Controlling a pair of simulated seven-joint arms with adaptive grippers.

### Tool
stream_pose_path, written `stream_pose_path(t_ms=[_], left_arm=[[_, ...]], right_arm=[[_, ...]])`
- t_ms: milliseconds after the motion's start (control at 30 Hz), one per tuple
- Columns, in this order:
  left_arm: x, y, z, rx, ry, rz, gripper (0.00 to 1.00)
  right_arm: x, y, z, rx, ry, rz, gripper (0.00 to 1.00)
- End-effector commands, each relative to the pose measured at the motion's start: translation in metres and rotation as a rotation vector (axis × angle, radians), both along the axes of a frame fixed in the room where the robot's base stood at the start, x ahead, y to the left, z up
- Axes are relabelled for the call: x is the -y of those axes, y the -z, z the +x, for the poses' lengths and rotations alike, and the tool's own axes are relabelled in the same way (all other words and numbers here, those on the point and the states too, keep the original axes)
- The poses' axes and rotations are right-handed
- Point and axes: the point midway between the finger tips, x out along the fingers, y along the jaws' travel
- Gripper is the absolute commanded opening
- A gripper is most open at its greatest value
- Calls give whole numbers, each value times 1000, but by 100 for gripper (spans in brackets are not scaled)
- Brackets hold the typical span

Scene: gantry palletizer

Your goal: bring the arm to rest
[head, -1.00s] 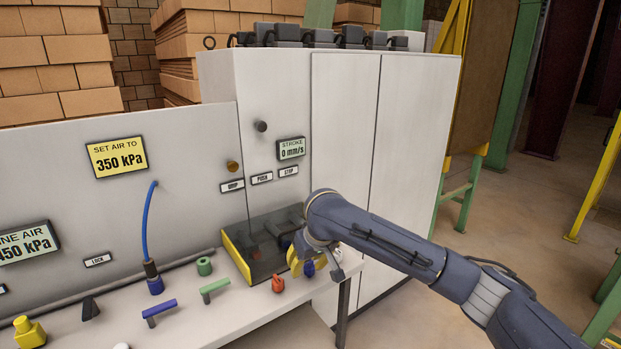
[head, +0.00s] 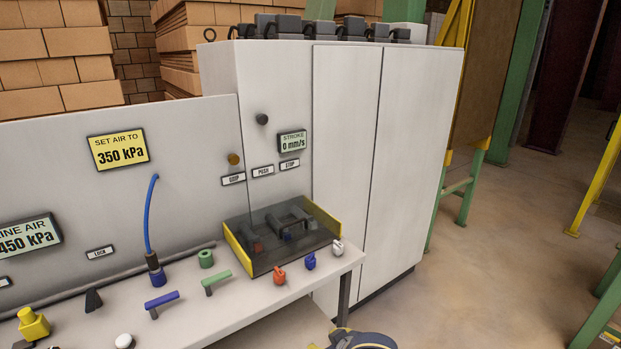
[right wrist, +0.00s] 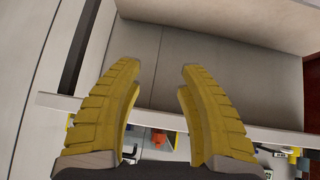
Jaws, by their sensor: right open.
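My right gripper (right wrist: 160,75) is open and empty in the right wrist view, with its two yellow fingers apart. Behind the fingers are grey panels and the pale bench edge. In the head view, only a dark rounded part of my arm shows at the bottom edge, right of centre, and the fingers are out of view there. My left gripper is not in view.
The bench (head: 240,310) holds a dark tray with yellow sides (head: 234,251), several small coloured knobs, a blue handle (head: 162,304) and a green handle (head: 216,280). A tall grey cabinet (head: 400,150) stands behind. Open floor (head: 500,290) lies to the right.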

Motion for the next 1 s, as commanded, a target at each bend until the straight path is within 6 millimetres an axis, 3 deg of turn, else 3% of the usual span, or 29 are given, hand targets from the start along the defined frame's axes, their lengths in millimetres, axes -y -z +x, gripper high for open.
stream_pose_path(t_ms=[300,600,1000], left_arm=[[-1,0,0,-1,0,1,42],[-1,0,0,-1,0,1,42],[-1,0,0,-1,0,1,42]], right_arm=[[92,44,-74,42,115,-176,39],[188,63,-155,29,197,-427,39],[253,61,-221,-12,227,-635,39]])
